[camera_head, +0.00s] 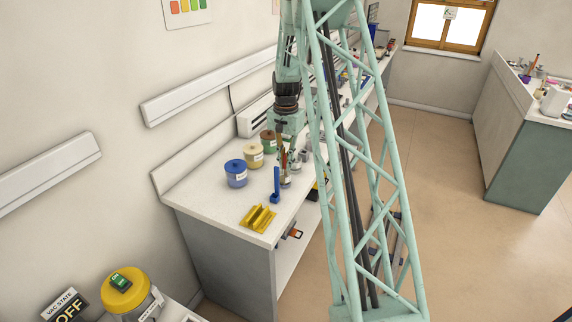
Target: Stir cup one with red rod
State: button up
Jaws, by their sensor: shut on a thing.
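My gripper (283,148) points down over the white bench, partly behind my lattice column. It is shut on a thin reddish-brown rod (284,165), which seems to be the red rod and hangs about upright. The rod's lower end is at a small clear cup (285,182) on the bench. I cannot tell whether the tip is inside the cup or just in front of or behind it. Another small clear vessel (295,166) stands just behind. Any number on the cups is too small to read.
A blue jar (236,174), a cream-yellow jar (253,156) and a brown-lidded jar (268,141) stand left of the gripper. A blue upright holder (275,186) and a yellow grooved rest (257,217) are nearer the front. The bench's front left corner (200,197) is clear.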

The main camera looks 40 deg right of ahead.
jog(key=shift+w+d, duration=0.15)
jog(key=shift+w, duration=0.25)
dwell(0.3)
jog(key=shift+w+a, duration=0.25)
jog(key=shift+a, duration=0.35)
jog(key=shift+s, duration=0.1)
jog(key=shift+s+a+b, duration=0.2)
jog(key=shift+s+b, duration=0.15)
jog(key=shift+s, duration=0.15)
jog(key=shift+d, duration=0.15)
jog(key=shift+s+d, duration=0.2)
jog(key=shift+d, duration=0.2)
dwell(0.4)
